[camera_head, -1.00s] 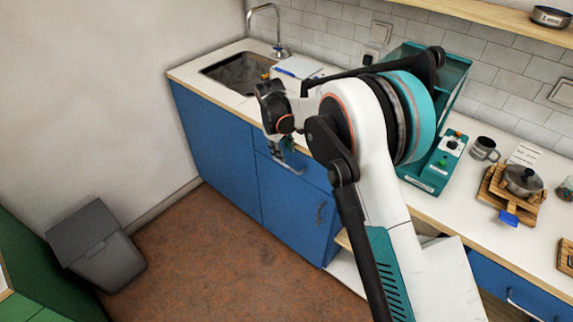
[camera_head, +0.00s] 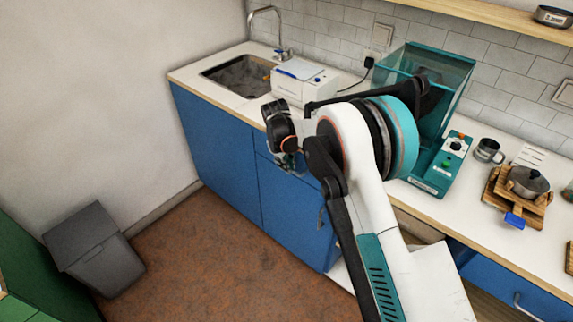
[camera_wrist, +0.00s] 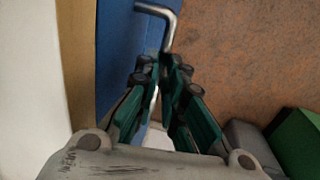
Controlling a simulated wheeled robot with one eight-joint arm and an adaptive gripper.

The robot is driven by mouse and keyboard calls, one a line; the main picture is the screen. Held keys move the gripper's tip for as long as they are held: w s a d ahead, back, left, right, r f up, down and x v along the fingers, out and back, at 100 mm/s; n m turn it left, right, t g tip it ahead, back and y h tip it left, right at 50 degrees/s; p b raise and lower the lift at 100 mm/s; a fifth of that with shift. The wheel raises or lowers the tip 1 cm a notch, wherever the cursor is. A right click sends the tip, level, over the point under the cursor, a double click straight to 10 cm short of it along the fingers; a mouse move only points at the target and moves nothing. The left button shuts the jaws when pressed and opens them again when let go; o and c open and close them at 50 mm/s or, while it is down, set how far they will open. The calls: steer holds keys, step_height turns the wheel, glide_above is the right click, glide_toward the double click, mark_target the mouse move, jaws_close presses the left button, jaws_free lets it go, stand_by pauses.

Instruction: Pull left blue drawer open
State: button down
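The left blue drawer (camera_head: 262,143) sits under the counter at the middle, partly hidden by my arm. No opening shows at its top edge. In the wrist view its blue front (camera_wrist: 113,40) lies beside the wooden counter edge. Its silver bar handle (camera_wrist: 170,32) runs down between my fingertips and shows again behind them. My gripper (camera_wrist: 167,62) has its green fingers drawn together at the tips, closed around the bar. In the head view my gripper (camera_head: 292,162) is small and dark against the drawer front, and the handle there is mostly hidden.
A blue cabinet door (camera_head: 290,215) is below the drawer. The counter above holds a sink (camera_head: 238,72), a white box (camera_head: 303,85) and a teal machine (camera_head: 437,165). A grey bin (camera_head: 98,250) stands at the left. The brown floor (camera_head: 215,260) in front is clear.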

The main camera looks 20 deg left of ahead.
steer(key=shift+s, duration=0.1)
steer(key=s+a, duration=0.4)
steer(key=s, duration=0.7)
steer(key=s+a, duration=0.5)
steer(key=s, duration=0.6)
steer(key=shift+b, duration=0.3)
steer(key=shift+a, duration=0.1)
steer(key=c, duration=1.7)
jaws_free()
steer(key=shift+r, duration=0.15)
steer(key=r, duration=0.3)
steer(key=s+r, duration=0.1)
steer(key=r, duration=0.3)
steer(key=s+a+r, duration=0.1)
steer(key=r, duration=0.3)
steer(key=shift+s+r, duration=0.1)
steer(key=shift+r, duration=0.15)
